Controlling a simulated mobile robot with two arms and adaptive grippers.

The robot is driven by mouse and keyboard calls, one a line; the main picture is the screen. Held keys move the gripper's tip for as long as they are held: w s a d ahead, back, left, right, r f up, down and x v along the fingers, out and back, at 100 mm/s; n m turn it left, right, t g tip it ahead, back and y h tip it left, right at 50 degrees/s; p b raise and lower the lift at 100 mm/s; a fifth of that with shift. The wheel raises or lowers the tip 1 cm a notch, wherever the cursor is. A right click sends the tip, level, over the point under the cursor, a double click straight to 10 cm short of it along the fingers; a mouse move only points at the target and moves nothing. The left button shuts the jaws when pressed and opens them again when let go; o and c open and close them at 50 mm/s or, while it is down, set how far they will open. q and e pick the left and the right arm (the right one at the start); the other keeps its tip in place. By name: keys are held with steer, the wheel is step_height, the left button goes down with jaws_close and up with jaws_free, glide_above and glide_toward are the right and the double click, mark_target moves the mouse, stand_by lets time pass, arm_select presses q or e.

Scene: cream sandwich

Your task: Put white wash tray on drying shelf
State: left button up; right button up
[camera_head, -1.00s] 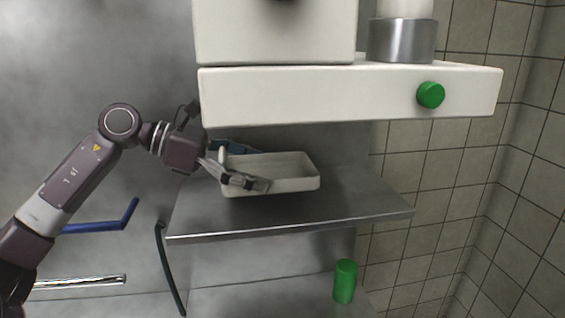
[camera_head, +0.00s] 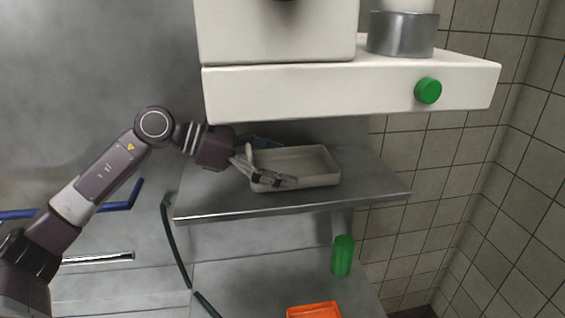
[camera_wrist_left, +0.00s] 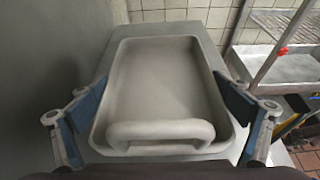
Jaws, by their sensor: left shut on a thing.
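The white wash tray (camera_head: 325,180) is a shallow rectangular tray with a loop handle at the gripper end. It is level over the grey metal shelf (camera_head: 225,208), under the white machine body; I cannot tell whether its base touches the shelf. My left gripper (camera_head: 275,178) is shut on the tray from the left in the head view. In the left wrist view the tray (camera_wrist_left: 155,85) lies between the blue-padded fingers (camera_wrist_left: 160,95), with its handle towards the wrist. The far finger is mostly hidden in the head view. My right gripper is not in view.
The white machine ledge (camera_head: 310,90) with a green knob (camera_head: 428,90) hangs low over the shelf. A green cylinder (camera_head: 342,256) and an orange item (camera_head: 315,311) are below. The shelf is bare right of the tray. A metal rack (camera_wrist_left: 285,45) shows right in the wrist view.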

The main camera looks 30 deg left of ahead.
arm_select(q)
steer(key=shift+f, duration=0.15)
steer(key=o, duration=1)
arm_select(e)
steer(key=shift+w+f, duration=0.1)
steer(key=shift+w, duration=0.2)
arm_select(q)
steer(key=shift+o, duration=0.2)
steer(key=b+v, duration=0.5)
steer(key=v, duration=0.6)
steer(key=shift+a, duration=0.1)
steer(key=shift+s+a+r, duration=0.3)
steer(key=shift+a+r, duration=0.05)
steer(key=shift+r, duration=0.05)
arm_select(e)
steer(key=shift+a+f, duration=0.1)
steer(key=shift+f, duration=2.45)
